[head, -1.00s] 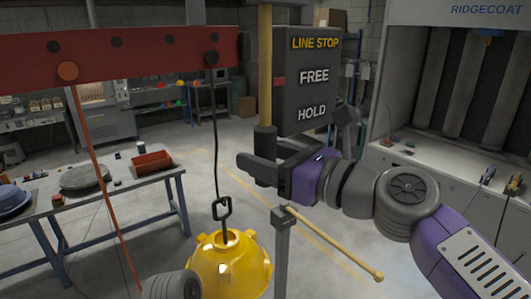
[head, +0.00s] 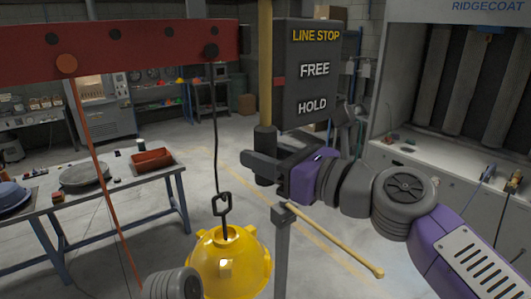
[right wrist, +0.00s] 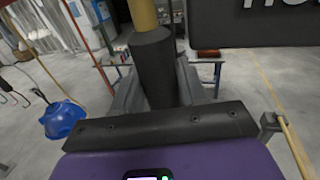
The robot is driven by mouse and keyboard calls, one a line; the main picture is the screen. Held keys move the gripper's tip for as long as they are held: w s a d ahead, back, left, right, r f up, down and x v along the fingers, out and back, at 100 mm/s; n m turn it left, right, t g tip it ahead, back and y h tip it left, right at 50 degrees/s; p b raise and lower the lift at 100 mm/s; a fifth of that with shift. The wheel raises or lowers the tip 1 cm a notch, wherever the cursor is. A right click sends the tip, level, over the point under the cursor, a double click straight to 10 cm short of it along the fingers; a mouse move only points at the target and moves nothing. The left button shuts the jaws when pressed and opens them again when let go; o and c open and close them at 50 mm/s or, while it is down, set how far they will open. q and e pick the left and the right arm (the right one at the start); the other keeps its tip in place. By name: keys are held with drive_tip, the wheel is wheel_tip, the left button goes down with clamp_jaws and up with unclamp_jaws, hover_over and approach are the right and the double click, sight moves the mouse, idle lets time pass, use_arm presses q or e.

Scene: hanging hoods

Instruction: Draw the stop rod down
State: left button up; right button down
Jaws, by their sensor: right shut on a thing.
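The stop rod is a yellow upright rod (head: 264,70) with a thick black grip (head: 265,140) at its lower end. It stands beside the dark LINE STOP panel (head: 307,75), marked FREE above HOLD. A red mark (head: 279,81) shows at the panel's left edge, slightly below the FREE word. My right gripper (head: 262,167) is shut on the rod's black grip. In the right wrist view, the black grip (right wrist: 155,65) stands upright between the fingers. The fingertips are partly hidden. My left gripper is not in view.
A yellow hood (head: 230,262) hangs on a hook below the red beam (head: 130,50). A grey post (head: 283,250) with a yellow bar (head: 335,240) stands below my right gripper. A workbench (head: 110,193) is at left; a grey booth (head: 450,150) is at right.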

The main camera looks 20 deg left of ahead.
sight(267, 184)
wheel_tip(267, 184, down, 5)
drive_tip(key=b, duration=0.3)
drive_tip(key=shift+f, duration=0.1)
drive_tip(key=shift+a+f, duration=0.1)
drive_tip(key=shift+f, duration=0.05)
drive_tip(key=c, duration=0.7)
unclamp_jaws()
drive_tip(key=shift+c, duration=0.2)
drive_tip(key=shift+d, duration=0.25)
drive_tip(key=v, duration=0.7)
